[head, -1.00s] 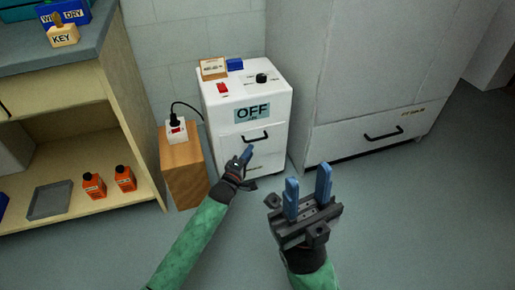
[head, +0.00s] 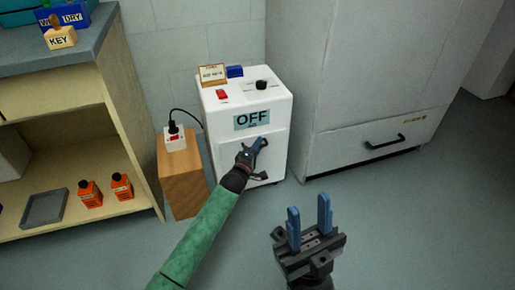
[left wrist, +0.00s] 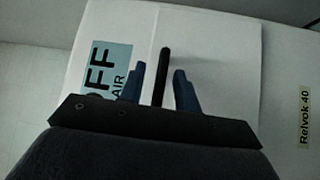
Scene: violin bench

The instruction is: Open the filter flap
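The white machine (head: 215,105) with an "OFF" display (head: 251,119) stands on the floor, and its front flap (head: 277,152) looks closed. In the left wrist view the flap (left wrist: 220,60) carries a dark bar handle (left wrist: 163,68). My left gripper (head: 262,143) is at the flap's front and hides the handle in the head view. In the left wrist view its blue fingers (left wrist: 159,75) are open, one on each side of the handle, with a gap visible on both sides. My right gripper (head: 309,211) is open and empty over the floor, lower right of the machine.
A wooden block (head: 183,175) with a plugged socket (head: 175,138) stands left of the machine. A large grey cabinet (head: 365,80) with a handled drawer is to the right. A shelf bench (head: 105,100) with orange bottles (head: 122,186) is left. The floor in front is clear.

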